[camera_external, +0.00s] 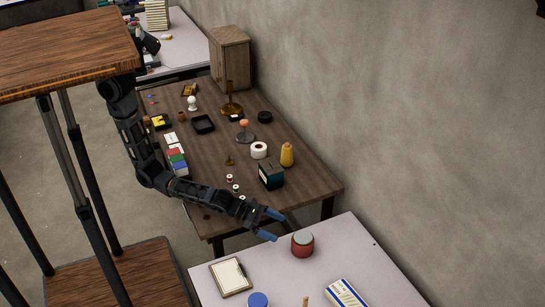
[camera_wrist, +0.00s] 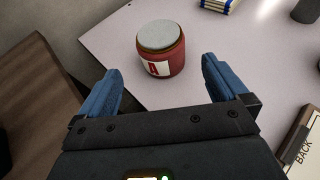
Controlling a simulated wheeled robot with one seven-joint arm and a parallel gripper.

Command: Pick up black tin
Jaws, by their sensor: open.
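A small round black object (camera_external: 264,117), which looks like the black tin, lies on the brown wooden table near its wall side. It is too small to make out in detail. My gripper (camera_external: 272,225) is open and empty, past the near end of that table, by the corner of the pale table. A red jar with a grey lid (camera_external: 302,244) stands just beyond the fingertips. In the wrist view the jar (camera_wrist: 161,50) sits ahead of and between the two blue fingers, not gripped. The black object does not show in the wrist view.
The wooden table (camera_external: 300,185) also holds a black square tray (camera_external: 203,124), a dark box (camera_external: 271,175), a white roll (camera_external: 259,150), a yellow bottle (camera_external: 287,155) and a brass stand (camera_external: 231,107). The pale table (camera_external: 205,280) carries a clipboard (camera_external: 230,277) and a blue-white box (camera_external: 345,293).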

